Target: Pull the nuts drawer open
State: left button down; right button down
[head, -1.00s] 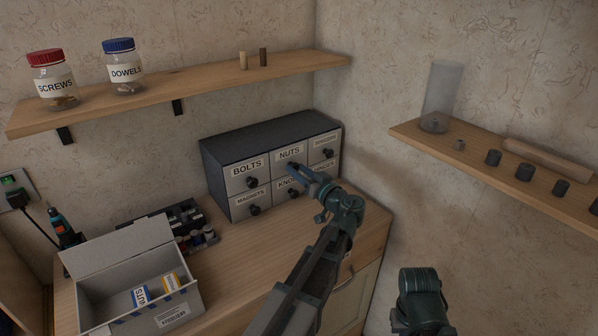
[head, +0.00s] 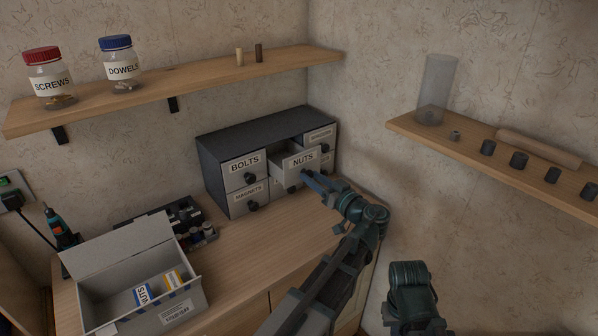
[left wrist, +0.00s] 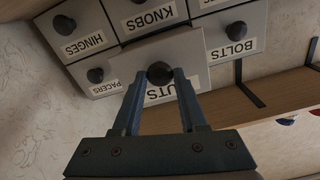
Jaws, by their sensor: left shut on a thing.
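The nuts drawer (head: 288,156) is the top middle drawer of a dark grey cabinet (head: 262,130) on the bench. It stands pulled out, with its front well ahead of the other drawer fronts. My left gripper (head: 308,175) is at the front of this drawer. In the left wrist view the fingers of my left gripper (left wrist: 159,76) are shut on the round black knob (left wrist: 159,71) of the nuts drawer, and its label shows upside down, partly hidden by a finger. My right gripper is not in view; only a part of my right arm shows at the bottom right.
The bolts drawer (head: 243,168) and the magnets drawer (head: 248,198) are shut. An open grey box (head: 180,312) stands on the bench at front left. A right-hand shelf (head: 480,157) holds a clear cylinder (head: 436,90) and several dark pieces.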

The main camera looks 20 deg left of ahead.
pick_arm(q)
jog(key=shift+v, duration=1.55)
jog(key=shift+c, duration=2.2)
grip_release()
jog(key=shift+a, duration=0.1)
